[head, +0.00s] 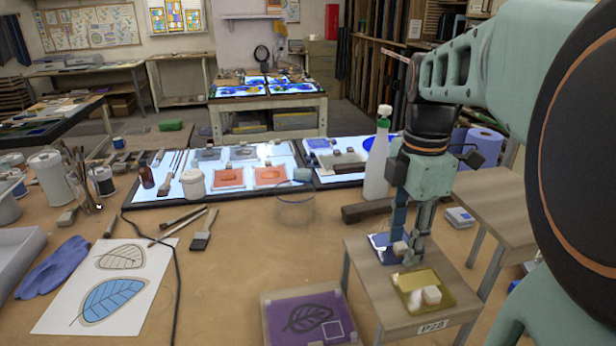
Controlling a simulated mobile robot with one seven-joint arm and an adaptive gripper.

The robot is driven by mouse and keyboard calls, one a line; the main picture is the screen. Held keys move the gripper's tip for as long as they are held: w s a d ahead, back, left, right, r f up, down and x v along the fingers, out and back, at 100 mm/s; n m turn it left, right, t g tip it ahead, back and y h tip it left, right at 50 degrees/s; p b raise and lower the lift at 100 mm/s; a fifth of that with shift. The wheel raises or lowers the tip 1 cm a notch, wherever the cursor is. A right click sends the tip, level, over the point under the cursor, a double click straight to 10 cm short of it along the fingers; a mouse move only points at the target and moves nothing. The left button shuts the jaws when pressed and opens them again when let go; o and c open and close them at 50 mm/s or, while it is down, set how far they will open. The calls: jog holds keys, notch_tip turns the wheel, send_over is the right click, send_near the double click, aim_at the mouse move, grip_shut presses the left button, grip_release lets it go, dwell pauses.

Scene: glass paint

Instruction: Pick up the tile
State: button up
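My gripper (406,247) points down over a small side table (372,308) labelled P28, at the right. A small pale block (399,247) shows at its fingertips; I cannot tell whether it is held or just behind them. A blue tile (379,241) with a pale edge lies on the far left part of this table, beside the fingers and partly hidden by them. A gold tray (437,304) with pale cubes (431,295) stands in front of the gripper. I cannot tell which piece is the task's tile.
A purple panel (284,326) with a leaf design lies left of the side table. Lit panels (150,193) with orange tiles (270,176) lie at the bench's back. The bench middle (228,265) is mostly clear.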

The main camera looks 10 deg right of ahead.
jog(key=shift+c, duration=0.4)
grip_shut()
jog(key=shift+r, duration=0.15)
